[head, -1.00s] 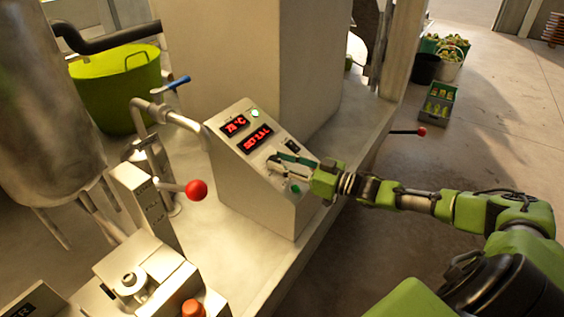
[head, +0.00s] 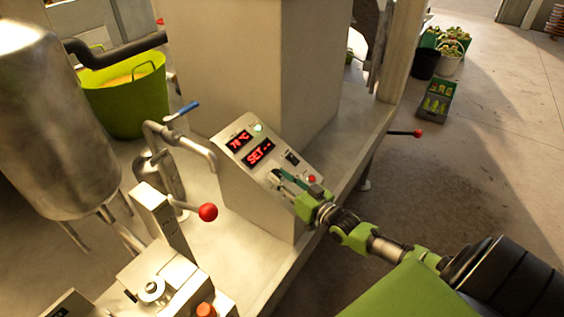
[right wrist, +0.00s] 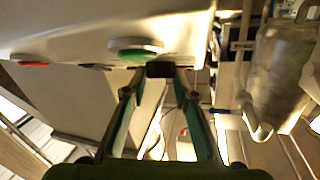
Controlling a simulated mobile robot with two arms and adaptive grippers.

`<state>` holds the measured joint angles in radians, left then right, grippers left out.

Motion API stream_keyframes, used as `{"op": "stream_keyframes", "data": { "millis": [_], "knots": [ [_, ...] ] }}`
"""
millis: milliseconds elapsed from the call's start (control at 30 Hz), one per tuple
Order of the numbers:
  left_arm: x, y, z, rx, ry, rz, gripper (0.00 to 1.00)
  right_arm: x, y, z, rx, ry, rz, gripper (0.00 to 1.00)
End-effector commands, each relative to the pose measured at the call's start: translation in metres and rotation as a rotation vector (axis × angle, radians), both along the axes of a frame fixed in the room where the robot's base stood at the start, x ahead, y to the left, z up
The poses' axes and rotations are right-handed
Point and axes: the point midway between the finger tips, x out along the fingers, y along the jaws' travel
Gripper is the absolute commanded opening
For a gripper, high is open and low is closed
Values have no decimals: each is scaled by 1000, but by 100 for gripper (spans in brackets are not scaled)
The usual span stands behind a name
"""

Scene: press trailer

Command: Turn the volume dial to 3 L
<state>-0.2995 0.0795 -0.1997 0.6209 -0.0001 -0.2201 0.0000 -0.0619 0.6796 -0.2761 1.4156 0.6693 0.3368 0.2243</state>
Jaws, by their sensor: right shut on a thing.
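The control box (head: 262,190) stands on the metal deck, with a sloped panel facing me. Its upper red display (head: 240,141) seems to read 78 °C, and its lower one (head: 259,152) reads SET with dashes. My right gripper (head: 277,176) is at the lower part of the panel. In the right wrist view its fingers (right wrist: 160,78) close on a small dark piece that seems to be the volume dial (right wrist: 160,69), just below a green button (right wrist: 135,50). The fingers largely hide the dial in the head view. My left gripper is not in view.
A red button (head: 312,179) and a black switch (head: 292,158) are close to my right gripper. A red-knobbed lever (head: 207,212) and a bent pipe (head: 190,143) stand left of the box. A green tub (head: 130,105) is behind.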

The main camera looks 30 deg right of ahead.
Motion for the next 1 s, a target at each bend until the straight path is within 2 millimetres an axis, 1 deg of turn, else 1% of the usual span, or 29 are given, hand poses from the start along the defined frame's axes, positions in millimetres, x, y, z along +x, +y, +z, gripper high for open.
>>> {"op": "stream_keyframes", "data": {
  "millis": [33,200,400,600,800,1000],
  "knots": [
    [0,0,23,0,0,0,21,-1,3,9,30,11,-42,5],
    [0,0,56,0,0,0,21,-1,5,8,93,39,-172,5],
    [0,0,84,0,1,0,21,0,9,7,162,67,-314,5],
    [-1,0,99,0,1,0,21,0,11,4,218,91,-432,5],
    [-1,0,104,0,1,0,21,1,12,3,255,106,-513,5],
    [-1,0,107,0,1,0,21,1,12,2,274,114,-554,5]
  ]
}}
